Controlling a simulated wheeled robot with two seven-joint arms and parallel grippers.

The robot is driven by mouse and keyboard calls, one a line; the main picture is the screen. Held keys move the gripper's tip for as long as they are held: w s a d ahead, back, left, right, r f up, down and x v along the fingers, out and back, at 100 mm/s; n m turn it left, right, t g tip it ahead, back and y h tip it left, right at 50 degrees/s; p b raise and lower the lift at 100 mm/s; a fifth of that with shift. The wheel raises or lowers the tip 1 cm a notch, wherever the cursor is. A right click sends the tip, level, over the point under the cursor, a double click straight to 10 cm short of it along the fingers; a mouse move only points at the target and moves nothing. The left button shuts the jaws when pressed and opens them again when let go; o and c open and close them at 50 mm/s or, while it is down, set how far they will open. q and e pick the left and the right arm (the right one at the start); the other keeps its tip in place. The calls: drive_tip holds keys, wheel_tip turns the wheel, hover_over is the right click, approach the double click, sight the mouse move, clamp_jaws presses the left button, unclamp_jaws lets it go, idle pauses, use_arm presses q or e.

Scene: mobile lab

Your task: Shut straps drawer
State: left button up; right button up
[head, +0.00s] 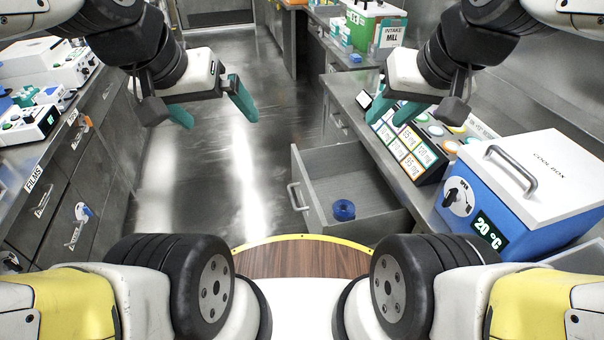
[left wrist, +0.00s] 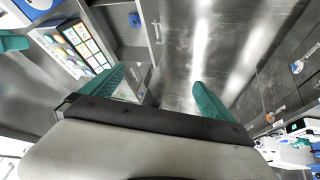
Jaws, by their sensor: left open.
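An open grey drawer (head: 352,175) is pulled out from the right-hand counter, with its bar handle (head: 295,197) facing left. I cannot read a label on it. A blue ring-shaped roll (head: 343,210) lies inside. In the left wrist view the drawer handle (left wrist: 157,33) and the blue roll (left wrist: 134,19) show near the top. My left gripper (head: 212,113) is open and empty, up and to the left of the drawer in the head view, apart from it. My right gripper (head: 391,113) is open and empty, in front of the right counter in the picture.
A blue and white cool box (head: 530,190) and a panel of dose labels (head: 408,150) stand on the right counter. Left drawers (head: 70,190) have handles, one labelled FILMS. The floor (head: 240,160) between the counters is clear. My wood-topped base is at the bottom.

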use_arm(q)
drive_tip(key=shift+w, duration=0.1)
drive_tip(key=c, duration=0.4)
drive_tip(key=shift+w+f, duration=0.1)
drive_tip(key=shift+w, duration=0.25)
drive_tip(key=c, duration=0.3)
drive_tip(key=shift+g+y, duration=0.3)
drive_tip(key=shift+y, duration=0.1)
drive_tip(key=w+f, duration=0.1)
drive_tip(key=w, duration=0.2)
drive_tip(key=w+f, duration=0.2)
drive_tip(key=w, duration=0.2)
drive_tip(key=w+f, duration=0.2)
drive_tip(key=w, duration=0.2)
drive_tip(key=shift+w+a+f, duration=0.1)
drive_tip(key=shift+w+f, duration=0.05)
drive_tip(key=shift+f, duration=0.1)
drive_tip(key=c, duration=1.5)
drive_tip(key=w+f, duration=0.8)
drive_tip(key=shift+f, duration=0.25)
clamp_jaws()
drive_tip(key=n+h, duration=0.2)
drive_tip(key=h, duration=0.1)
approach(297, 174)
drive_tip(key=shift+a+x, duration=0.1)
drive_tip(key=shift+x, duration=1.2)
drive_tip(key=shift+a+x, duration=0.15)
drive_tip(key=shift+x, duration=1.15)
